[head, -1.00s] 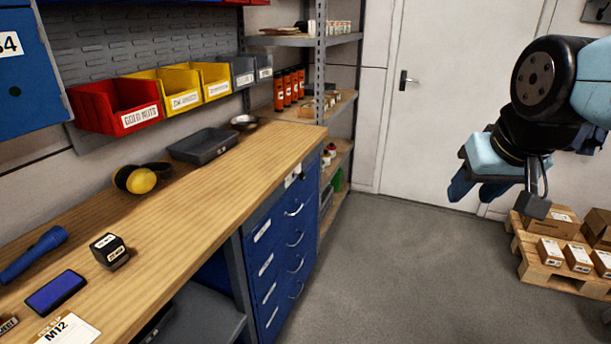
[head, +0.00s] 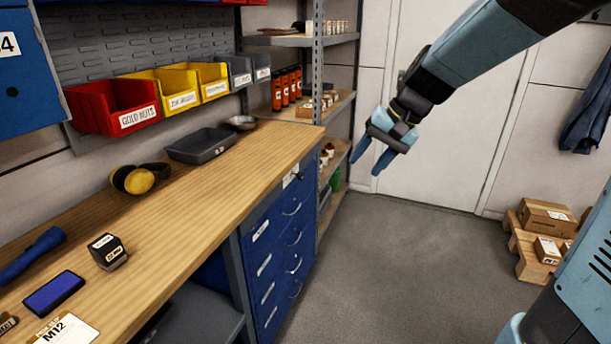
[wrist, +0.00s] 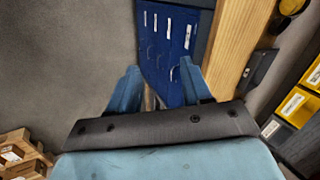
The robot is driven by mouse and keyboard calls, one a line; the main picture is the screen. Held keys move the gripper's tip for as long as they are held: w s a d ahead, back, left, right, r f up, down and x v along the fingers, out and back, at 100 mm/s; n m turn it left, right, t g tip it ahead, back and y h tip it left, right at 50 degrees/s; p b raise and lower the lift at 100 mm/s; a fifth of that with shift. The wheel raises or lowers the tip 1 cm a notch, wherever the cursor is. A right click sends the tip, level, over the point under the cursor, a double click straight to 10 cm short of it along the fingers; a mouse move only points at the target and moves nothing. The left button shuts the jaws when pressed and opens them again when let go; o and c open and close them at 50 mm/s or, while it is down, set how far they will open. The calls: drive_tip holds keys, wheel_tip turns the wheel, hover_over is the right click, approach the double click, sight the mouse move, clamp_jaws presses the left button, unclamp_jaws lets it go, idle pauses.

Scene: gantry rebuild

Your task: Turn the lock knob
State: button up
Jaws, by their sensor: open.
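The blue drawer cabinet (head: 268,262) stands under the right end of the workbench. A small dark lock knob (head: 300,176) sits on its front near the top right corner, beside a white label (head: 288,181). My gripper (head: 364,167) is open and empty, in the air to the right of the cabinet and apart from the knob. In the wrist view my open fingers (wrist: 160,68) point toward the cabinet's drawer fronts (wrist: 163,45). I cannot make out the knob in that view.
The wooden workbench (head: 205,204) carries a grey tray (head: 201,146), ear defenders (head: 140,179) and a stamp (head: 108,251). A shelf rack (head: 318,60) stands behind the cabinet. Boxes on a pallet (head: 527,262) lie at the right. The floor before the cabinet is clear.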

drive_tip(key=w+a+f+m+g+y, duration=0.1)
drive_tip(key=w+a+f+y, duration=0.15)
drive_tip(key=w, duration=0.25)
drive_tip(key=w+a+f+m+y, duration=0.1)
drive_tip(key=w+a+f, duration=0.15)
drive_tip(key=w, duration=0.35)
drive_tip(key=m+t+y, duration=0.7)
drive_tip(key=m, duration=0.4)
approach(303, 177)
drive_tip(key=x, duration=1.1)
drive_tip(key=shift+s+a+r, duration=0.1)
drive_tip(key=shift+s+r, duration=0.05)
drive_tip(key=shift+c, duration=0.3)
